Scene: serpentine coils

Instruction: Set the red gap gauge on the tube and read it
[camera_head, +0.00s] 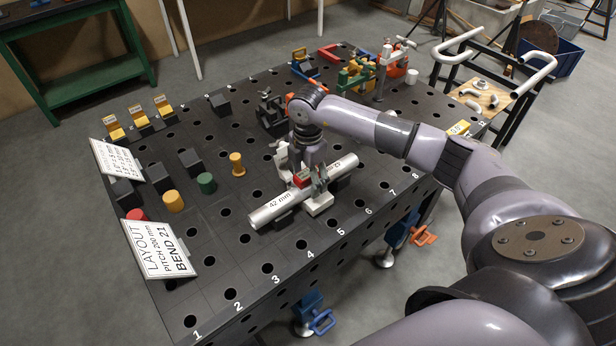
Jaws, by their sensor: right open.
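A silver tube (269,212) marked "42 mm" lies slantwise across the middle of the black table, raised on dark supports. A small red piece, apparently the gap gauge (302,180), is at the tube's middle, just below my right gripper (306,172). The gripper reaches down from above with its jaws open around or beside the red piece. I cannot tell whether the gauge touches the tube. A white clamp (319,206) stands at the tube there and partly hides it. Any reading on the gauge is too small to see. My left gripper is not in view.
The perforated table (340,252) has numbered holes along its front edge. A layout sign (158,250) says "PITCH 200 mm, BEND 21". Black blocks, yellow pegs (237,163) and a green peg (206,183) stand left of the tube. Coloured clamps (356,76) stand at the back.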

